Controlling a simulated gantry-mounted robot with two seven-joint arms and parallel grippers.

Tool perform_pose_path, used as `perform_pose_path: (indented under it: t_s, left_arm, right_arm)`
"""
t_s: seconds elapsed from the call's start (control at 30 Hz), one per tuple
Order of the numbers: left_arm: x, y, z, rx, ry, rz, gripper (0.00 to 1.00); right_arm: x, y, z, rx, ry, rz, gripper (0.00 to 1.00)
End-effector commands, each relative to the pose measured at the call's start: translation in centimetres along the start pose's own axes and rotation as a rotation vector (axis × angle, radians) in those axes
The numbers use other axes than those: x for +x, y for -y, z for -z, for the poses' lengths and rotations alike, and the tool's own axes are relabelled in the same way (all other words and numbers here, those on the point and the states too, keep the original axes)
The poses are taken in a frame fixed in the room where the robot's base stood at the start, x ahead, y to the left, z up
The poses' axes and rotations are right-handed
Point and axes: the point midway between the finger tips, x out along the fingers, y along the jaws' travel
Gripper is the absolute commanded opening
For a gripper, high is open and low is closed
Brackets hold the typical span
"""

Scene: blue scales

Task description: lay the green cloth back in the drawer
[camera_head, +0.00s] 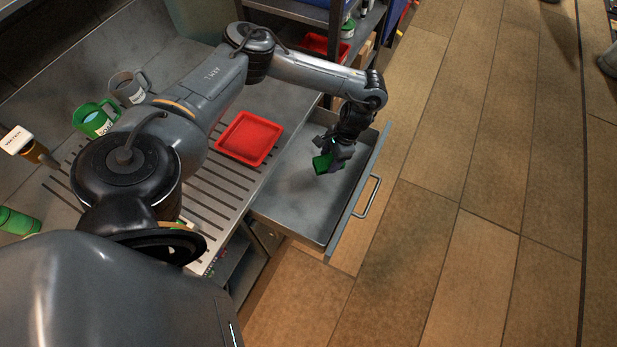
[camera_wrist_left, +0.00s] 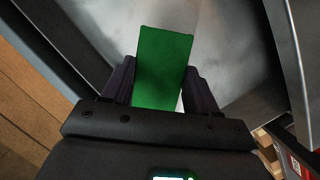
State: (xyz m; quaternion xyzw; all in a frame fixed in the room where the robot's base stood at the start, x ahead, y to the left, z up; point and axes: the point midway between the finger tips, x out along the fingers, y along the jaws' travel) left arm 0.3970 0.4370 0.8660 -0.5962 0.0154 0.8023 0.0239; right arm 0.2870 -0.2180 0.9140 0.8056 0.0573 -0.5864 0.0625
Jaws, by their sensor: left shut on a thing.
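The green cloth (camera_head: 321,164) is a small green piece held by my left gripper (camera_head: 336,155), which is shut on it. In the left wrist view the cloth (camera_wrist_left: 162,65) sticks out as a flat rectangle between the two fingers (camera_wrist_left: 160,92). The drawer (camera_head: 291,200) is pulled open from the counter, and its grey metal inside looks empty. My left gripper and the cloth are over the drawer's far half. I cannot tell whether the cloth touches the drawer floor. My right gripper is not in view.
A red tray (camera_head: 249,138) lies on the slatted counter beside the drawer. A green mug (camera_head: 95,119) and a grey mug (camera_head: 128,88) stand farther left. The drawer's handle (camera_head: 368,196) faces open wooden floor. A shelf unit with a red tray stands beyond my arm.

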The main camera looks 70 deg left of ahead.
Motion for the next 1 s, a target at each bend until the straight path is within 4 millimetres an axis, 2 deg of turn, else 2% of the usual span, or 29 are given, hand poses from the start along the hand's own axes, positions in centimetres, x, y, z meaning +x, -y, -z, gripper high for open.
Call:
perform_pose_path:
  t_s: [0.03,0.4,0.73,1.0]
  left_arm:
    - [1.2,0.1,-0.1,-0.002,0.0,-0.002,0.28]
    - [6.9,0.1,1.1,-0.003,-0.006,-0.002,0.28]
    - [8.8,0.1,1.7,-0.003,-0.006,-0.002,0.28]
    - [11.8,0.1,2.6,-0.002,-0.006,-0.003,0.28]
  right_arm:
    - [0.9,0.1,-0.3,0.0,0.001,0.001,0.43]
    - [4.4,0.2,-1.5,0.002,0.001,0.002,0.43]
    - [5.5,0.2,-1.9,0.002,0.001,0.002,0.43]
    - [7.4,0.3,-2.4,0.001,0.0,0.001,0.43]
